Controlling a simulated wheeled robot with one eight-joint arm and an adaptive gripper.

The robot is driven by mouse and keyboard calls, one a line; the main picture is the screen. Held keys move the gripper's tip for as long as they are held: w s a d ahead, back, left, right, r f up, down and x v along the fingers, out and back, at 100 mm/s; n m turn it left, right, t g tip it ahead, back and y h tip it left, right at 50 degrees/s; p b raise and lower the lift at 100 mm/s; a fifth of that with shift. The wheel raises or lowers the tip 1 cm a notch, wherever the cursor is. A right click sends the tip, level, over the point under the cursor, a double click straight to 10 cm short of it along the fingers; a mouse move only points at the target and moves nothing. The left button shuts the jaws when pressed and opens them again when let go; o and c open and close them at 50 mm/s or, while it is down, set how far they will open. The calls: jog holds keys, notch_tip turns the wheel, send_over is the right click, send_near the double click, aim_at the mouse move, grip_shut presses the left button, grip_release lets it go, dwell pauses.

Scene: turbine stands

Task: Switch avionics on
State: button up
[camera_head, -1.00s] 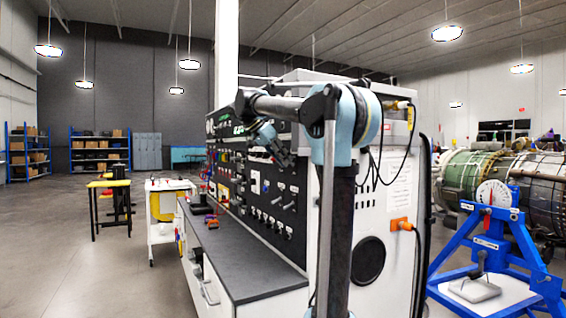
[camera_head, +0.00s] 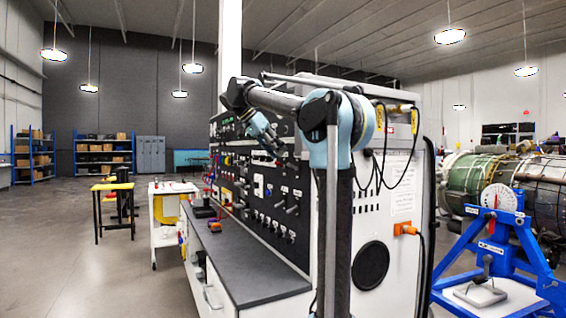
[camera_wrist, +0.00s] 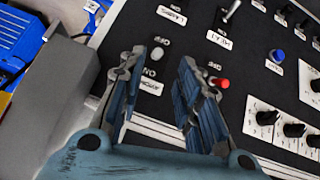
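The avionics switch (camera_wrist: 157,54) is a small grey-tipped toggle on the black panel in the wrist view. It sits between an OFF mark and an ON mark, above a white label (camera_wrist: 152,88) whose readable part is "AVION". Which way the toggle leans I cannot tell. My gripper (camera_wrist: 158,62) is open, its two ribbed blue-grey fingers either side of the toggle in the picture; contact cannot be seen. In the head view my gripper (camera_head: 272,146) is close to the black control panel (camera_head: 258,193), and the avionics switch cannot be made out there.
A red knob (camera_wrist: 220,82) is just right of the right finger, and a blue knob (camera_wrist: 277,56) is farther right. A toggle (camera_wrist: 231,11) labelled "HEAT" is above. A dark worktop (camera_head: 246,270) juts out below the panel. Open floor lies to the left.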

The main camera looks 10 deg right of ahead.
jog(key=shift+v, duration=2.65)
jog(key=s+d+f+n+y, duration=0.2)
jog(key=s+f+n, duration=0.2)
jog(key=s+f, duration=0.7)
jog(key=s+d+f+n+y, duration=0.3)
jog(key=s+f, duration=0.8)
jog(key=f, duration=1.4)
jog(key=s+d+f+n+y, duration=0.3)
jog(key=s+f+n, duration=0.2)
jog(key=s+f, duration=0.6)
notch_tip(320, 180, down, 7)
jog(key=shift+s+n+t, duration=0.25)
jog(key=shift+n+t, duration=0.05)
jog(key=shift+n, duration=0.1)
